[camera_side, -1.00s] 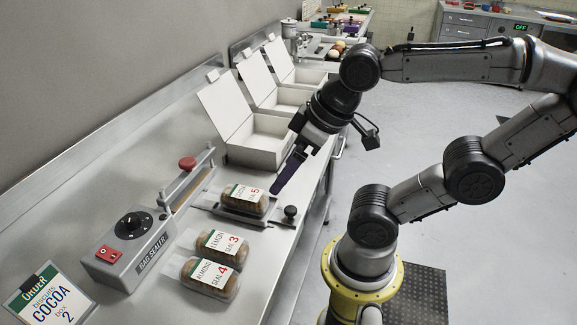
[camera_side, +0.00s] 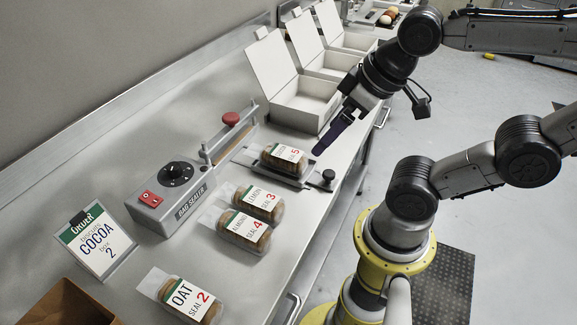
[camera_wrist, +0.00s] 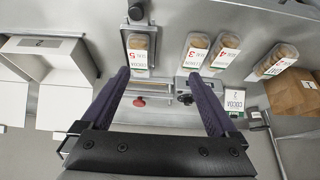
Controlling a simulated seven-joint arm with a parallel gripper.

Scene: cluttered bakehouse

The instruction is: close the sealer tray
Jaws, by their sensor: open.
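The bag sealer (camera_side: 175,195) is a grey box with a dial, a red switch and a red-knobbed sealing arm (camera_side: 231,119). Its tray (camera_side: 308,181) sticks out towards the counter's front edge, with a black knob (camera_side: 328,176) at its outer end. A bag labelled seal 5 (camera_side: 284,158) lies on the tray. The tray (camera_wrist: 152,33), knob (camera_wrist: 136,12) and bag (camera_wrist: 138,45) also show in the wrist view. My gripper (camera_side: 320,150) is above the tray's right side, apart from the knob. In the wrist view my gripper (camera_wrist: 158,74) has its fingers wide apart and empty.
Bags marked lemon 3 (camera_side: 259,203), almond 4 (camera_side: 243,228) and oat 2 (camera_side: 186,296) lie on the counter. Open white boxes (camera_side: 305,103) stand behind the tray. An order card (camera_side: 95,242) reads cocoa 2. A brown box (camera_side: 68,305) stands at lower left.

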